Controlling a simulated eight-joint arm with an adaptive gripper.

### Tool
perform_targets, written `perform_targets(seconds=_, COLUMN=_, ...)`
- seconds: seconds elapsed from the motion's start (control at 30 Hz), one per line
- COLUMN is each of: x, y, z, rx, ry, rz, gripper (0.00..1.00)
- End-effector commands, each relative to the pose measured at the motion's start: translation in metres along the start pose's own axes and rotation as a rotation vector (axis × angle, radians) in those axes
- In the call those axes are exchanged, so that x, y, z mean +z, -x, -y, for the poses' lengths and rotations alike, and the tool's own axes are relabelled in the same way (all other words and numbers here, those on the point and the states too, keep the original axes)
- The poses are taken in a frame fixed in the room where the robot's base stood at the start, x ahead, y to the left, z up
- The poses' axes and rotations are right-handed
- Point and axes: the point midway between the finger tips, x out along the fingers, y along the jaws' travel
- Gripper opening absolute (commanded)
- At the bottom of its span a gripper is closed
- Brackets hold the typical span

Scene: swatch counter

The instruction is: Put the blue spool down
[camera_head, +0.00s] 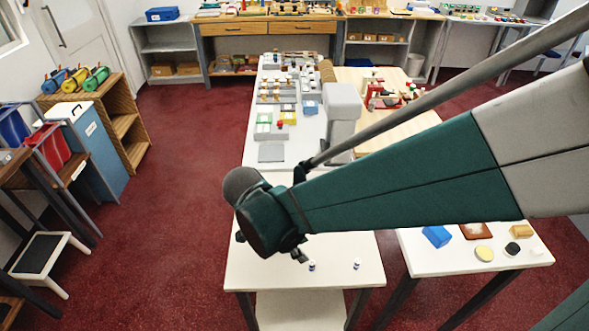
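Two small white-and-blue pieces that look like spools are in the head view. One spool (311,265) is right beside the tip of my gripper (301,257). The other spool (357,264) stands upright on the white table (260,283), to the right and apart from my gripper. My gripper is small and dark here, and my arm's wrist covers most of it. I cannot tell whether its fingers are open or shut, or whether the nearer spool is held or stands on the table.
A second white table (440,262) at the right holds a blue block (437,236), a yellow disc (484,253) and other small items. A long white counter (290,150) behind carries several swatches and trays. My arm crosses the right side. Red floor is open at left.

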Motion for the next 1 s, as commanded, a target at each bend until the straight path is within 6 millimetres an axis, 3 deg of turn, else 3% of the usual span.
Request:
perform_targets(seconds=0.47, x=-0.011, y=0.003, z=0.000, rx=-0.012, ry=0.043, rz=0.020, gripper=0.26)
perform_targets(seconds=1.0, x=-0.081, y=0.025, z=-0.009, rx=-0.160, ry=0.389, rz=0.127, gripper=0.26)
